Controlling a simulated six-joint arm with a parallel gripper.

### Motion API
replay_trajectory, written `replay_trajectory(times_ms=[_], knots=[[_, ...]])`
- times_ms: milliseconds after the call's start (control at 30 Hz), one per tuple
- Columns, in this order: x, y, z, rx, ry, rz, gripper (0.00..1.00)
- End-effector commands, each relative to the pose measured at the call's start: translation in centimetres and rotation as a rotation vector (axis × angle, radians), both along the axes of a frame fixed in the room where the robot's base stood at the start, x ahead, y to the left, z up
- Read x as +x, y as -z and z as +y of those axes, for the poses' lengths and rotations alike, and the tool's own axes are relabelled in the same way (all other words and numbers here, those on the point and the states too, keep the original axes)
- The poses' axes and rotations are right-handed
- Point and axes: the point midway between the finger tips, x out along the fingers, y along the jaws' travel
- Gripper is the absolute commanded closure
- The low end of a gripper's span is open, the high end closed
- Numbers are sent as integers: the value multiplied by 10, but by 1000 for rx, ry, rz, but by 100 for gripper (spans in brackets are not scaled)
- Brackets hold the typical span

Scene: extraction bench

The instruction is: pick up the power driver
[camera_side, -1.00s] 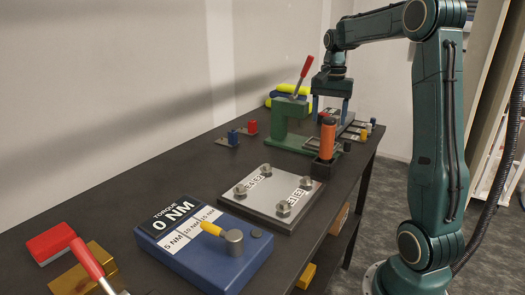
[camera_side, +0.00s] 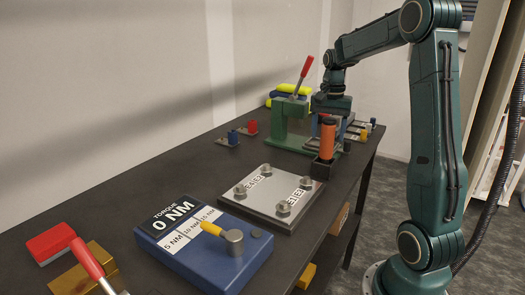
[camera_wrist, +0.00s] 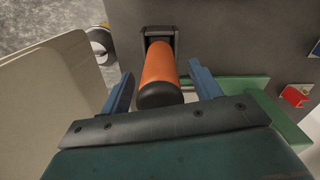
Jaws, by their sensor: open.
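The power driver (camera_side: 327,139) has an orange body with a dark top end and stands upright in a dark holder (camera_side: 322,169) near the bench's right edge. My gripper (camera_side: 329,124) is open at the driver's upper part. In the wrist view the driver (camera_wrist: 159,68) lies between the two blue fingers of my gripper (camera_wrist: 160,82), with a gap on each side, so the fingers look apart from it. Its lower end is hidden in the holder (camera_wrist: 158,34).
A green press with a red lever (camera_side: 290,122) stands just behind the driver. A plate with several bolts (camera_side: 270,200) and a blue torque box (camera_side: 200,250) lie in front. Small red and blue blocks (camera_side: 252,127) are at the left. Bare bench lies left of the plate.

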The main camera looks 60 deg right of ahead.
Motion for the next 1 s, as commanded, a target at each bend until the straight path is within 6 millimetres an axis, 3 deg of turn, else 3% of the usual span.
replay_trajectory(times_ms=[67, 300, 733, 1000], knots=[[0, 0, 0, 0, 0, 0, 39], [0, 0, 0, 0, 0, 0, 86], [0, -5, 0, -3, 0, -3, 85], [1, -28, -1, -5, 0, -5, 85]])
